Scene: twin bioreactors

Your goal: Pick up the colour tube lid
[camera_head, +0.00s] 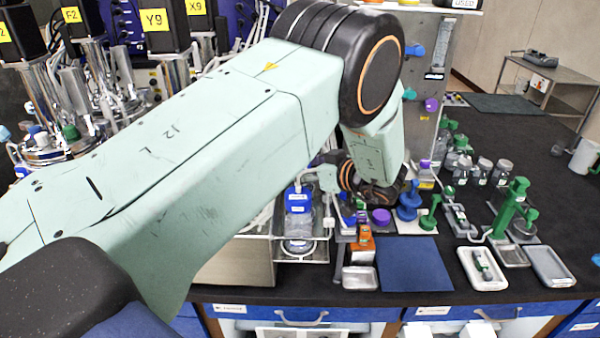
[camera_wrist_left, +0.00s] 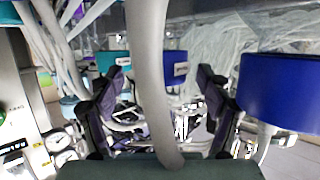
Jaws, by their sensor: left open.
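My left arm crosses the head view from the left, and its gripper is mostly hidden behind the wrist. In the left wrist view my left gripper (camera_wrist_left: 161,76) is open, with its two dark fingers apart. A blue lid (camera_wrist_left: 176,66) with a small label shows beyond and between the fingers. A teal lid (camera_wrist_left: 113,60) shows behind the left finger, and a large blue lid (camera_wrist_left: 284,90) is close at the right. I cannot tell which is the colour tube lid. A thick grey hose (camera_wrist_left: 150,70) crosses in front of the gripper. My right gripper is not in view.
In the head view, a blue-capped bottle (camera_head: 298,203) stands below my wrist. A purple lid (camera_head: 380,216) and blue stand (camera_head: 409,202) are nearby. A blue mat (camera_head: 400,264) is bare. Trays (camera_head: 482,268) and a green stand (camera_head: 511,211) are at right.

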